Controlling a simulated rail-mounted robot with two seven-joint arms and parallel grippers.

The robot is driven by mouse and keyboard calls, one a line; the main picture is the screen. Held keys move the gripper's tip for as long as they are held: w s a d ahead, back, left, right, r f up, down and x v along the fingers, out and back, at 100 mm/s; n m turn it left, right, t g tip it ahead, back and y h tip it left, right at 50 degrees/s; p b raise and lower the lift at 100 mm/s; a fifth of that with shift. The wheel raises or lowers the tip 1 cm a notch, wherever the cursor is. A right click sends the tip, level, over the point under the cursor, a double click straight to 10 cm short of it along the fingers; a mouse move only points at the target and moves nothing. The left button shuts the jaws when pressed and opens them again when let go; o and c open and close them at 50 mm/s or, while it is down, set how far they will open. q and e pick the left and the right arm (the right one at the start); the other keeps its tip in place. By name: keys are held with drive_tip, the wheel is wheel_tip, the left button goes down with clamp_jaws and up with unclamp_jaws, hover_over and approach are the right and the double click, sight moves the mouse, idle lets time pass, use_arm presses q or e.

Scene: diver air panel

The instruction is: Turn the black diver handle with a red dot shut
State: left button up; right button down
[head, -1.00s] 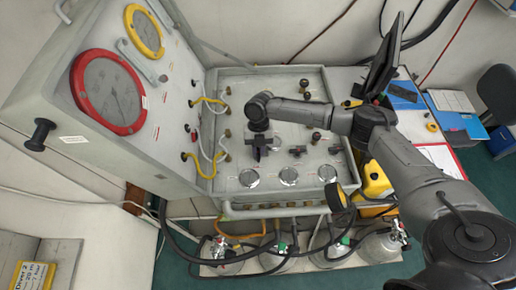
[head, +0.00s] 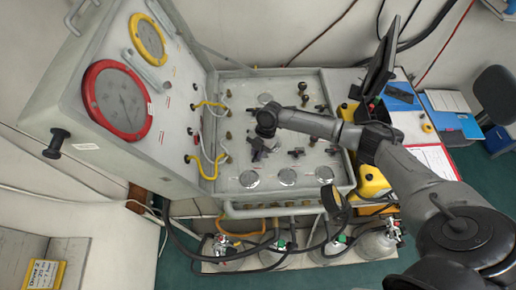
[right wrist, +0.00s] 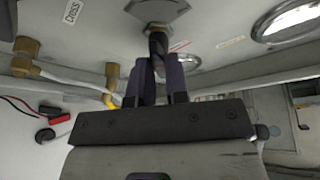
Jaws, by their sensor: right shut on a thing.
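The grey air panel (head: 310,75) has a flat deck with several black handles and round dials. My right gripper (head: 257,151) points down at the deck's left middle, over a handle that it largely hides. In the right wrist view, my right gripper (right wrist: 160,82) is shut on a dark handle (right wrist: 158,43) below a metal hexagonal fitting (right wrist: 158,10). I cannot make out a red dot on this handle. Other black handles, such as one (head: 297,153) to the right, stand apart from the gripper. My left gripper is not in view.
A sloped panel with a red-rimmed gauge (head: 117,101) and a yellow-rimmed gauge (head: 147,38) rises at the left. A black monitor (head: 378,62) stands at the right.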

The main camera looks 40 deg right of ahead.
drive_tip(key=m+p, duration=0.1)
drive_tip(key=m+t+p, duration=0.1)
drive_tip(key=m, duration=0.1)
drive_tip(key=m+p, duration=0.1)
drive_tip(key=shift+s+r+m+t, duration=0.1)
drive_tip(key=shift+r+m+t, duration=0.15)
drive_tip(key=shift+m+t, duration=0.15)
drive_tip(key=m+t+p, duration=0.1)
drive_tip(key=m, duration=0.1)
drive_tip(key=m+p, duration=0.2)
drive_tip(key=shift+a+t+h, duration=0.1)
drive_tip(key=shift+t+h, duration=0.3)
drive_tip(key=shift+m+p, duration=0.65)
drive_tip(key=shift+m, duration=0.15)
drive_tip(key=shift+f, duration=0.1)
drive_tip(key=shift+h, duration=0.3)
drive_tip(key=c, duration=1.1)
unclamp_jaws()
drive_tip(key=shift+f, duration=0.1)
